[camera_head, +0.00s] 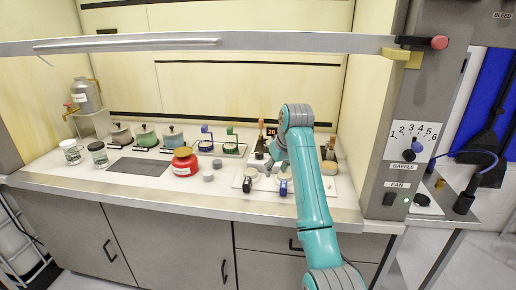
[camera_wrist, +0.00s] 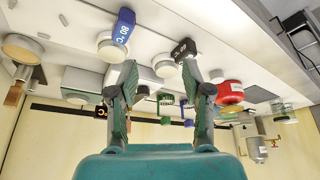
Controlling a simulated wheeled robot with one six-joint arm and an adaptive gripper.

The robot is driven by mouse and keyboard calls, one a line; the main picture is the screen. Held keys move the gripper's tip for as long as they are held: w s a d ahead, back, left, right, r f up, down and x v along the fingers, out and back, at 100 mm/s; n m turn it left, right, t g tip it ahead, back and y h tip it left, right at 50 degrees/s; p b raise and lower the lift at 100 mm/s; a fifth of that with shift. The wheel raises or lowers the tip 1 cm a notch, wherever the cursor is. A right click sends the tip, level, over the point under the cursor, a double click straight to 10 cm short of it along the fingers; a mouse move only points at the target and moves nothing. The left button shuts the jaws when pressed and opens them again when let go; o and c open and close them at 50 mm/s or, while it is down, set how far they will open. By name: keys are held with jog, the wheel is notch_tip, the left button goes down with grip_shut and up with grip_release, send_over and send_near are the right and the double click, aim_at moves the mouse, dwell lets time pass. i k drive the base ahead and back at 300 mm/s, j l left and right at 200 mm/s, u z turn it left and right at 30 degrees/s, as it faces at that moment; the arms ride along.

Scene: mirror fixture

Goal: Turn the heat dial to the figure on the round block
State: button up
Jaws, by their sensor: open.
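My gripper (camera_head: 271,163) is open and empty above the right part of the bench; its two fingers also show apart in the wrist view (camera_wrist: 160,75). A blue block (camera_wrist: 121,28) reads 80 °C, and it stands at the bench front in the head view (camera_head: 283,187). A black block (camera_wrist: 183,49) with small, unreadable lettering stands beside it, also in the head view (camera_head: 247,185). Pale round plates lie behind both blocks. A small dark display (camera_head: 271,131) reads 20. I cannot pick out the heat dial for certain; my arm hides part of this area.
A red pot (camera_head: 185,162) and grey pucks (camera_head: 206,175) stand left of my gripper. A metal rail (camera_head: 200,42) crosses above the bench. The right post carries a baffle dial (camera_head: 412,152) numbered 1 to 6 and a fan switch (camera_head: 390,198). The bench front left is clear.

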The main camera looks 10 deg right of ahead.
aim_at(259, 155)
jog(key=i+j, duration=0.1)
jog(key=i, duration=0.8)
